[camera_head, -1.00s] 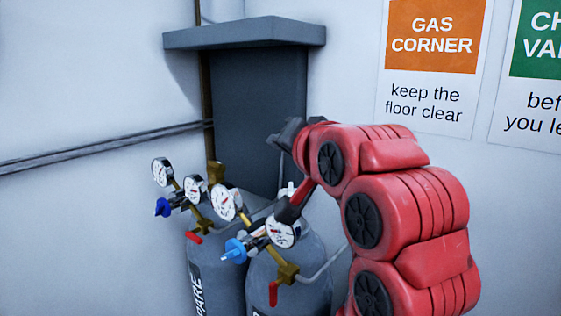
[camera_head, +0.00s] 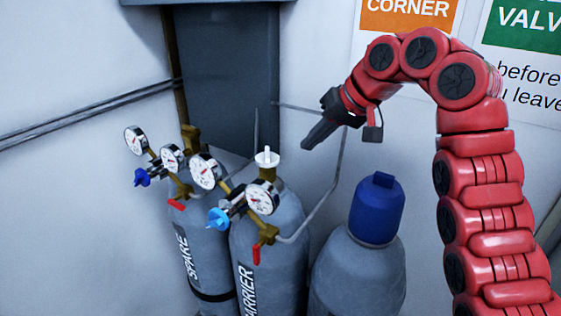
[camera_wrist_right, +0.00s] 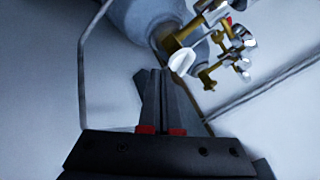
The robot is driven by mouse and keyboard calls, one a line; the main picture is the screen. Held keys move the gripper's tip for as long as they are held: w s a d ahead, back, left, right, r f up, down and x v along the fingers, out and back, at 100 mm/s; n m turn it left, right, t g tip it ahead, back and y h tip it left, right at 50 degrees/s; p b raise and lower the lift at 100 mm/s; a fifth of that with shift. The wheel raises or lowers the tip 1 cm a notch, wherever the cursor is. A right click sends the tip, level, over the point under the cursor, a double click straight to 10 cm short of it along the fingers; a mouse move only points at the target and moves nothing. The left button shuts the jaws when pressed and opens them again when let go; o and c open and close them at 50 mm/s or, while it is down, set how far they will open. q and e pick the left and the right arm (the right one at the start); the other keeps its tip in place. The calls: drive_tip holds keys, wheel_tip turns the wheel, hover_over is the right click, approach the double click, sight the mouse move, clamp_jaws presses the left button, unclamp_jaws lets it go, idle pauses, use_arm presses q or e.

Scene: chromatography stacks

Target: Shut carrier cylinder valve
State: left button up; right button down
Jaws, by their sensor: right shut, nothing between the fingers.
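The carrier cylinder (camera_head: 275,265) is grey, upright and lettered "CARRIER". Its valve knob (camera_head: 267,158) is white and sits on top of a brass valve body. The knob also shows in the right wrist view (camera_wrist_right: 182,61), just beyond and right of the fingertips. My right gripper (camera_head: 308,143) is shut and empty, to the right of the knob and apart from it. In the right wrist view its dark fingers (camera_wrist_right: 155,75) lie together. My left gripper is not in view.
The spare cylinder (camera_head: 190,245) stands left of the carrier. A blue-capped cylinder (camera_head: 345,270) stands to the right. Gauges (camera_head: 205,171), a light blue regulator knob (camera_head: 218,217) and a red lever (camera_head: 257,253) project in front of the carrier. A thin grey pipe (camera_head: 325,200) bends behind.

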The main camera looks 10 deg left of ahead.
sight(273, 159)
drive_tip(key=a+f+p, duration=0.2)
drive_tip(key=a, duration=0.1)
drive_tip(key=a+f+p, duration=0.1)
drive_tip(key=a+p, duration=0.1)
drive_tip(key=shift+a, duration=0.2)
drive_tip(key=shift+a+f, duration=0.1)
drive_tip(key=shift+a, duration=0.35)
drive_tip(key=shift+d, duration=0.1)
